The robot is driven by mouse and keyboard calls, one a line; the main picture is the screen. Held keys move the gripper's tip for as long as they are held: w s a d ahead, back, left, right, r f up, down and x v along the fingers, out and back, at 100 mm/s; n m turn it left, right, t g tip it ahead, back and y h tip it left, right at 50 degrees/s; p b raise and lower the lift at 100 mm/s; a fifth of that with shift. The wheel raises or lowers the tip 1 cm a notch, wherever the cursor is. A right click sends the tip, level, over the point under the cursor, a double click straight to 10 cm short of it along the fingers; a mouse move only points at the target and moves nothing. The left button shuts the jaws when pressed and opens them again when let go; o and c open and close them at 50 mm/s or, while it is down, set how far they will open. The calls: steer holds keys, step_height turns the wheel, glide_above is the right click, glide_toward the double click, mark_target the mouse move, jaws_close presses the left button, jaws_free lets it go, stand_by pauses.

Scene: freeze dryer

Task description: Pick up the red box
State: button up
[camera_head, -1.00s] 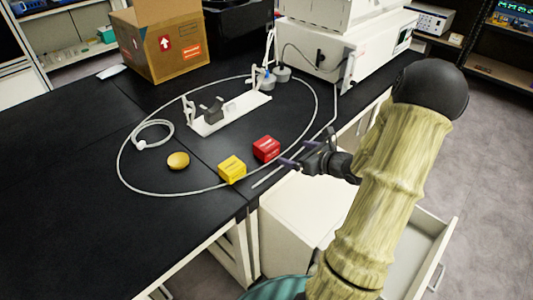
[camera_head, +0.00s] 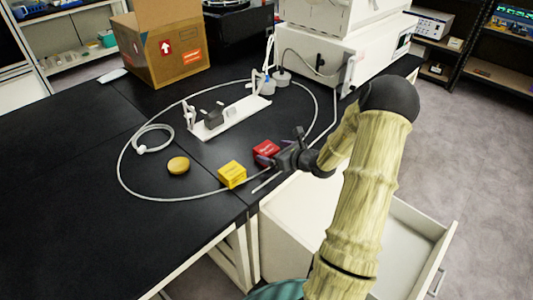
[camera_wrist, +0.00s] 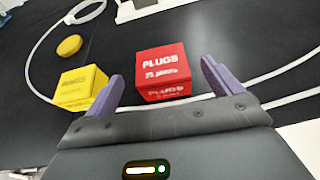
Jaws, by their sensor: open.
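The red box (camera_head: 265,150) sits on the black bench near its front edge, beside the white tube. In the wrist view the red box (camera_wrist: 164,72) carries white lettering reading "PLUGS". My gripper (camera_head: 280,148) is open, close to the red box, and partly covers it in the head view. In the wrist view my gripper (camera_wrist: 163,82) has its two purple fingers apart, with the box showing between and just beyond them. No contact with the box is visible.
A yellow box (camera_head: 232,174) stands close left of the red box, and a round yellow object (camera_head: 178,165) lies farther left. A white tube (camera_head: 150,197) loops around them. A white stand (camera_head: 228,120) is behind. An open drawer (camera_head: 410,235) is below right.

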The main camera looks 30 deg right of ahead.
mark_target(267, 148)
steer(key=shift+w+a+f, duration=0.2)
steer(key=shift+w+f, duration=0.05)
steer(key=shift+w, duration=0.35)
steer(key=shift+p+x, duration=0.35)
steer(key=shift+x, duration=2.3)
steer(key=shift+d, duration=0.1)
steer(key=c, duration=1.1)
steer(key=shift+r, duration=0.1)
step_height(267, 148, up, 10)
steer(key=shift+f, duration=0.1)
